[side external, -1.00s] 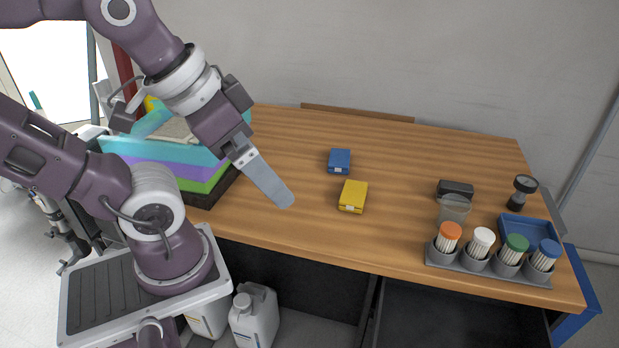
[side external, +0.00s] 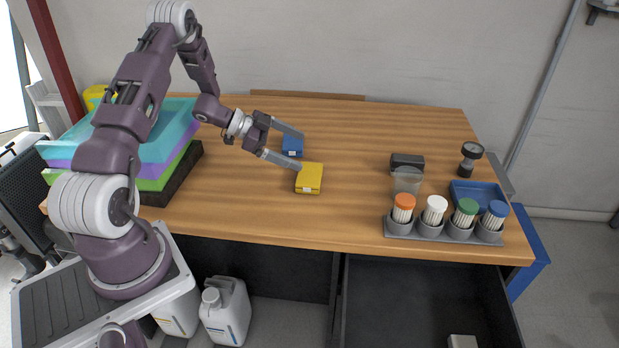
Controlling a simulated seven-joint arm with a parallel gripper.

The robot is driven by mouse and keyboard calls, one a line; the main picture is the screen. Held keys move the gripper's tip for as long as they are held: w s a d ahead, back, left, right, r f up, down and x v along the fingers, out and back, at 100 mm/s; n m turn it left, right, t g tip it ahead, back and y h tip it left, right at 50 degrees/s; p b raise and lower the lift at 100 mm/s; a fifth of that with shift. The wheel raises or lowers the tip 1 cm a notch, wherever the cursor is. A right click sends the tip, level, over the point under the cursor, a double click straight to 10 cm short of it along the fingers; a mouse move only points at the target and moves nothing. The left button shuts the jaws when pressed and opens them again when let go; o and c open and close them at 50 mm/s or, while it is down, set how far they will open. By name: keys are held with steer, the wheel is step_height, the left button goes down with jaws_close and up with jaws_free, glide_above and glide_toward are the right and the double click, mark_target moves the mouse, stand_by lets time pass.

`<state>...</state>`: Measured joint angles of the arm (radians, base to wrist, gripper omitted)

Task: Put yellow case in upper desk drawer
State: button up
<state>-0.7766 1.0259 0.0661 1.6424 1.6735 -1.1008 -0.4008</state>
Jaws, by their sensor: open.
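The yellow case (side external: 309,179) lies flat on the wooden desk, left of centre. My gripper (side external: 301,151) is open, its two long grey fingers reaching right toward the cases. The near fingertip overlaps the back left edge of the yellow case in the picture; I cannot tell whether it touches. The far finger passes beside or over a blue case (side external: 292,148), which lies just behind the yellow one. An open dark drawer (side external: 420,300) shows below the desk's front edge, with a small pale object (side external: 462,341) at its front.
On the right, a grey holder (side external: 440,236) carries several colour-capped containers, with a clear cup (side external: 407,180), black box (side external: 407,163) and blue tray (side external: 474,195) behind. Coloured stacked slabs (side external: 160,160) stand at left. White jugs (side external: 226,312) stand below. The desk's back middle is clear.

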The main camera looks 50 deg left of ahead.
steer(key=s+f+h, duration=0.1)
steer(key=s+d+f+h, duration=0.1)
steer(key=s+f, duration=0.1)
steer(key=shift+s+d+g, duration=0.1)
steer(key=shift+s+g, duration=0.1)
steer(key=shift+g, duration=0.2)
steer(key=shift+x, duration=0.9)
steer(key=x, duration=0.5)
steer(key=shift+w+d+r, duration=0.1)
steer(key=shift+d+r, duration=0.05)
steer(key=shift+d, duration=0.05)
steer(key=c, duration=1.3)
step_height(320, 180, up, 9)
steer(key=shift+r, duration=0.1)
steer(key=s+d+r+n+t+y, duration=0.2)
steer(key=d+r+n+y, duration=0.1)
steer(key=d+r, duration=0.35)
steer(key=s+d+r+n+t+y, duration=0.1)
steer(key=s+d+r+n+y, duration=0.15)
steer(key=d+r, duration=0.35)
steer(key=n+y, duration=0.3)
glide_above(307, 173)
steer(key=a, duration=0.3)
steer(key=shift+t, duration=0.4)
steer(key=f, duration=1.1)
steer(key=shift+w+a+f, duration=0.15)
steer(key=shift+w, duration=0.05)
steer(key=f, duration=1)
steer(key=shift+a, duration=0.2)
